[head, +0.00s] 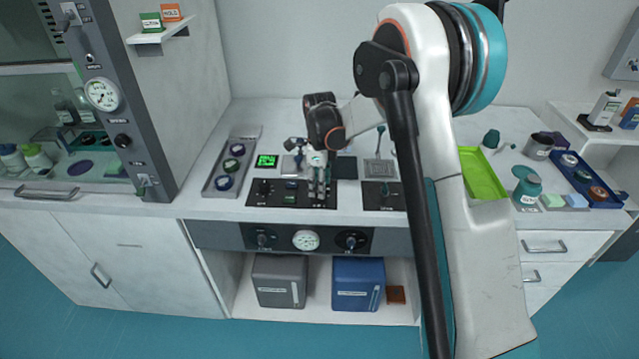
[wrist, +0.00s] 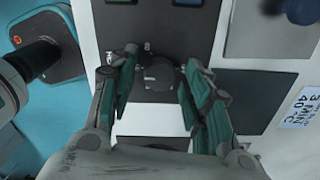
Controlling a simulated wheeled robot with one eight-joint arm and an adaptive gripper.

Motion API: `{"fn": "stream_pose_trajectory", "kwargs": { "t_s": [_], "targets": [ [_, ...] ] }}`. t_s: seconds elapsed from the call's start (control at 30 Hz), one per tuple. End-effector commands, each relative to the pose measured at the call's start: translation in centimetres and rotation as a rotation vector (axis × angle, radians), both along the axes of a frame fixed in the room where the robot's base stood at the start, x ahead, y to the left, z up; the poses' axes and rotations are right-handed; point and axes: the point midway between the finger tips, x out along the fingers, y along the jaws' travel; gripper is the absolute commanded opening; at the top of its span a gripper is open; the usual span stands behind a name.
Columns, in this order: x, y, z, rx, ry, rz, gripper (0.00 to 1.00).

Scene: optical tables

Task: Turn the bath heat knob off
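My gripper (head: 318,190) is over the right end of the black control panel (head: 272,201) on the bench in the head view. A gap shows between the knob and each finger. Small pale markings sit around the knob, too blurred to read fully, so I cannot confirm its name or setting. In the head view my gripper hides this knob. Another black knob (head: 264,187) shows at the panel's left end.
Another black panel (head: 379,197) is to the right. The bench-front panel carries a gauge (head: 306,240) between two knobs. A written note (wrist: 299,108) shows in the wrist view.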

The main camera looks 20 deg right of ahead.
Motion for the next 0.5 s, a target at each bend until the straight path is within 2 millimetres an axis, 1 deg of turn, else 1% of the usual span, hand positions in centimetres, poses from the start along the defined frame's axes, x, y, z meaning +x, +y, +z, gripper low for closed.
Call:
{"fn": "stream_pose_trajectory", "kwargs": {
  "t_s": [0.03, 0.13, 0.17, 0.5],
  "targets": [
    [0.00, 0.00, 0.01, 0.000, 0.000, 0.000, 0.27],
    [0.00, 0.00, 0.01, 0.000, 0.000, 0.000, 0.05],
    [0.00, 0.00, 0.01, 0.000, 0.000, 0.000, 0.03],
    [0.00, 0.00, 0.02, 0.000, 0.000, 0.029, 0.03]
  ]
}}
